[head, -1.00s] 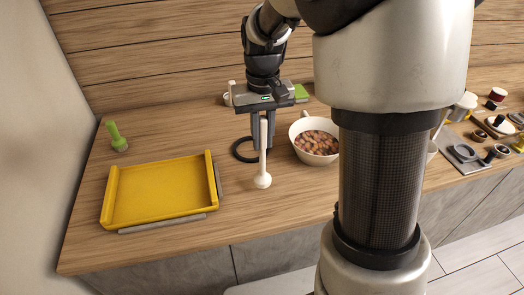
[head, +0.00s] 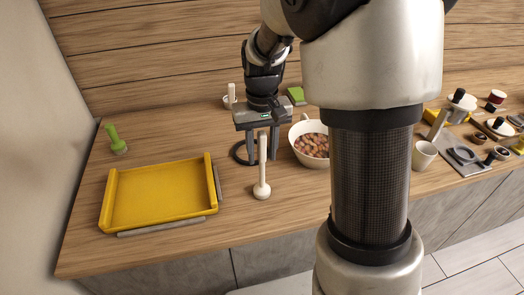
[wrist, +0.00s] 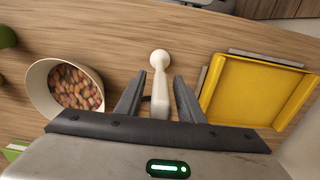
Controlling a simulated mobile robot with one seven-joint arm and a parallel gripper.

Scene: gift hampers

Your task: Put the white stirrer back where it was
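The white stirrer (head: 262,165) stands upright on its round head, on the wooden counter between the yellow tray and the bowl. In the wrist view the stirrer (wrist: 160,92) lies between the two fingers, with its handle end toward me. My gripper (head: 262,150) points down around the handle; its fingers (wrist: 159,78) are apart, with a gap on each side of the stirrer. In the head view the handle stands in front of the fingers. A dark ring (head: 237,154) lies on the counter behind and left of the stirrer, partly hidden by the gripper.
A yellow tray (head: 160,195) is to the left, with a green-handled item (head: 116,140) behind it. A white bowl of brownish pieces (head: 296,135) stands close right of my gripper. A white upright item (head: 231,92) and a green block (head: 297,96) are behind. The front counter is clear.

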